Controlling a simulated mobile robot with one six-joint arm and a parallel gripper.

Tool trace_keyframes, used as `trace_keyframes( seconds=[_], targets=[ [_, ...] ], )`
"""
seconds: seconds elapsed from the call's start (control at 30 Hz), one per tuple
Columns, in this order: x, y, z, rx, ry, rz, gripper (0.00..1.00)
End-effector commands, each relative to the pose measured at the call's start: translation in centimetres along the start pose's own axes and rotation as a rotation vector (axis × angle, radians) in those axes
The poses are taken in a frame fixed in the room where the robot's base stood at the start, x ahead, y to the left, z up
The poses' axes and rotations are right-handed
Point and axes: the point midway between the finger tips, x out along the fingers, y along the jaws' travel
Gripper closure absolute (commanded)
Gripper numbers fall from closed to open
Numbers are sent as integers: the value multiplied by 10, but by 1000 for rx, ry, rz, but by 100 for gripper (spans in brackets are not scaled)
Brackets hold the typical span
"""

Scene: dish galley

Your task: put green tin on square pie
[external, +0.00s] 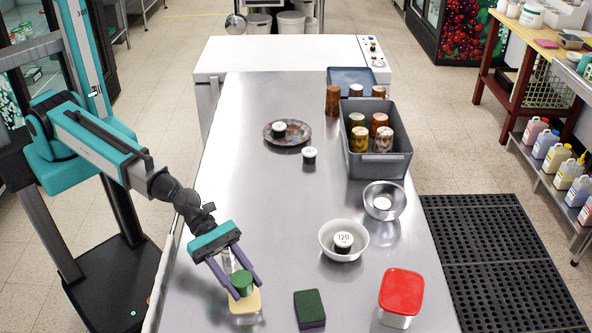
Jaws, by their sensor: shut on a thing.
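My gripper (246,286) is at the near left of the steel table, pointing down. Its purple fingers are shut on the green tin (241,281), a small green cylinder. Directly below the tin is a pale yellow, square-topped thing (247,305) with a whitish lower part, which looks like the square pie. The tin overlaps its top in the picture; I cannot tell whether they touch. The fingers hide part of the tin.
A green and purple sponge (310,308) and a red-lidded container (400,291) stand to the right. Beyond are a white bowl (329,241), a metal bowl (397,193), a grey crate (378,167) of jars and a plate (273,138). The table's left middle is clear.

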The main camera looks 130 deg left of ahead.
Motion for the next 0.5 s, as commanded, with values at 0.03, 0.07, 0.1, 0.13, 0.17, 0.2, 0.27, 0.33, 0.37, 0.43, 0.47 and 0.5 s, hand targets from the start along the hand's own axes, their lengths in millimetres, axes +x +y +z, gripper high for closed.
trace_keyframes(
  seconds=[0.03,0.07,0.1,0.13,0.17,0.2,0.27,0.33,0.37,0.43,0.47,0.5],
  targets=[
    [0,0,0,0,-1,0,86],
    [0,0,1,0,-1,1,86],
    [0,0,1,0,-1,1,86],
    [0,0,1,0,-1,1,86],
    [0,0,1,0,-1,1,86],
    [0,0,1,0,-1,1,86],
    [0,0,-1,-1,-1,0,86],
    [2,0,-4,-2,0,0,86],
    [3,0,-6,-3,0,0,86],
    [5,0,-12,-2,1,1,86],
    [6,0,-15,-3,1,2,86],
    [8,0,-20,-2,0,1,86]
  ],
)
